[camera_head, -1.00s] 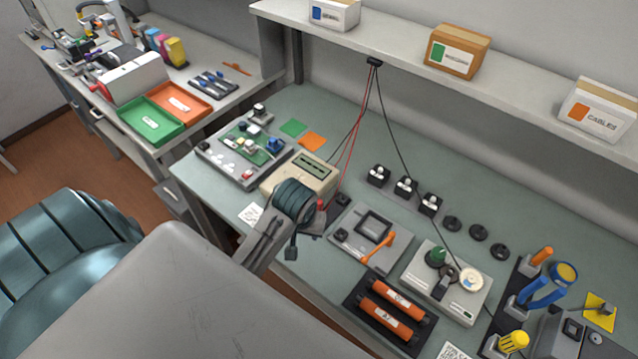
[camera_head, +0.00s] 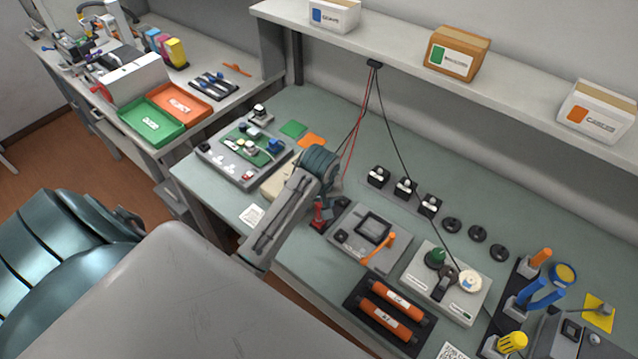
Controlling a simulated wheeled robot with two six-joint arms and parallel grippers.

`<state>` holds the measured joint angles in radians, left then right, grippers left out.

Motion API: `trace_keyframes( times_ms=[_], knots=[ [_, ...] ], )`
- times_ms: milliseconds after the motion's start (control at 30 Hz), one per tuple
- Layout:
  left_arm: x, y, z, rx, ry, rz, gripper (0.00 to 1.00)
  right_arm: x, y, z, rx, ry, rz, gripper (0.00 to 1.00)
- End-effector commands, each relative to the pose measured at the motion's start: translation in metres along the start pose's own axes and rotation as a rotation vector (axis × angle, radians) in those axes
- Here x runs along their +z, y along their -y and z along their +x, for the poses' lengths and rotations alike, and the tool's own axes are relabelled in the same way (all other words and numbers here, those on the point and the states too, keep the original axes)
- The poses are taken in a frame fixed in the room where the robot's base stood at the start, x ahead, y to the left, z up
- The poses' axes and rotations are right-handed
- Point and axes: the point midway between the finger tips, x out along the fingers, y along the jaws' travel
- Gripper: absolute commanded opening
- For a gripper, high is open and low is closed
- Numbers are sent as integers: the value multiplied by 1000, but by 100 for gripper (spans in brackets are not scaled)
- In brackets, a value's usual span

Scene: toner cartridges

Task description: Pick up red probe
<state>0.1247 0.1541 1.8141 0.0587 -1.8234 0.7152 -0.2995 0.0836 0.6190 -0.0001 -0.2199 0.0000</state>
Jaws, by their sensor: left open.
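The red probe (camera_head: 320,212) shows as a small red upright piece on the green-grey bench, just left of the grey device with a dark screen (camera_head: 372,228). My left gripper (camera_head: 323,196) is over the red probe, at the end of my left arm, which reaches in from the lower left. Its fingers are mostly hidden by my teal wrist, but it is open. Whether a finger touches the probe I cannot tell. Red and black leads run down from a bracket (camera_head: 374,63) under the shelf and pass behind my wrist. My right gripper is out of view.
A beige meter (camera_head: 277,186) is partly hidden behind my arm. A circuit-board station (camera_head: 240,155) stands to the left. A black tray with orange cartridges (camera_head: 388,311) lies in front. Black knobs (camera_head: 452,226) and a screwdriver rack (camera_head: 515,300) are at right. A shelf (camera_head: 390,50) overhangs the back.

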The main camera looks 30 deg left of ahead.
Motion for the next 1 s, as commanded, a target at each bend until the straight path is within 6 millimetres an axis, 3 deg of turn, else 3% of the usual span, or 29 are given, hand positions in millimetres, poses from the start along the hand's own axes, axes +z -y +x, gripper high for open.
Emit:
trace_keyframes(
  times_ms=[100, 300, 567, 800, 1000],
  knots=[
    [2, -1, 13, -3, 7, 0, 45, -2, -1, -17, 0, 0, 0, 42],
    [2, -2, 38, -2, 3, 0, 45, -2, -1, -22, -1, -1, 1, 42],
    [2, -2, 43, 0, 0, 0, 45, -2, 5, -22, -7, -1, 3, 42],
    [2, -2, 43, 0, 0, 1, 2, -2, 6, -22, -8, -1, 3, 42],
    [2, -2, 42, 0, 0, 1, 0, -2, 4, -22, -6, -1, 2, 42]
  ],
)
